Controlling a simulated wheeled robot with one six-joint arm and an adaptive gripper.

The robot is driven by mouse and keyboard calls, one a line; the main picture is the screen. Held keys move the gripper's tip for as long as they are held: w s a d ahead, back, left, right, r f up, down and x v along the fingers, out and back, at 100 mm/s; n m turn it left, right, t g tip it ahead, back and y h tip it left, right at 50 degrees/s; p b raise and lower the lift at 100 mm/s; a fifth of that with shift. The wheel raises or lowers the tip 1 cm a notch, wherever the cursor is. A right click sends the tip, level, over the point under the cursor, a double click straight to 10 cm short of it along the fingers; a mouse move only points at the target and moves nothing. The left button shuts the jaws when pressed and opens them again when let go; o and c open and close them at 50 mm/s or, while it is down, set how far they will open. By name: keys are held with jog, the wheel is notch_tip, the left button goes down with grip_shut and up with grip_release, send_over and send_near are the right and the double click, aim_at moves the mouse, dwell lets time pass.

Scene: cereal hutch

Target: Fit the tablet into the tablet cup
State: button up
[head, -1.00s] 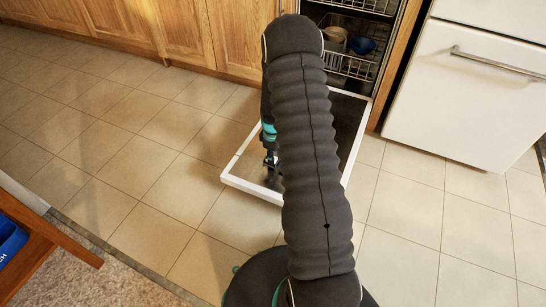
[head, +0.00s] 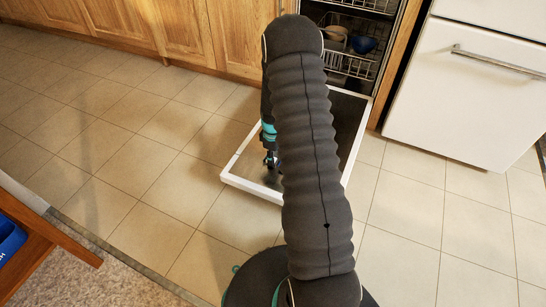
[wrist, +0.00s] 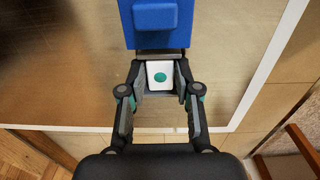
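The tablet (wrist: 161,77) is a small white block with a teal dot. In the wrist view it sits between the two fingertips of my gripper (wrist: 161,83), which appear shut on its left and right sides. A blue part with a raised tab (wrist: 157,18) lies just beyond the fingertips; it looks like the lid by the tablet cup. The cup's opening is not clearly visible, and I cannot tell how far the tablet is inside it. In the head view my gripper (head: 271,160) is low over the open door, partly hidden by my arm.
The dishwasher door (head: 240,182) lies open with a white rim. The rack (head: 350,62) behind holds a blue bowl (head: 363,45) and other dishes. Wooden cabinets (head: 180,35) stand left, a white drawer front (head: 470,90) right. Tiled floor around is clear.

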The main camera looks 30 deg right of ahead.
jog(key=shift+o, duration=1.4)
jog(key=shift+r, duration=0.1)
notch_tip(320, 180, up, 12)
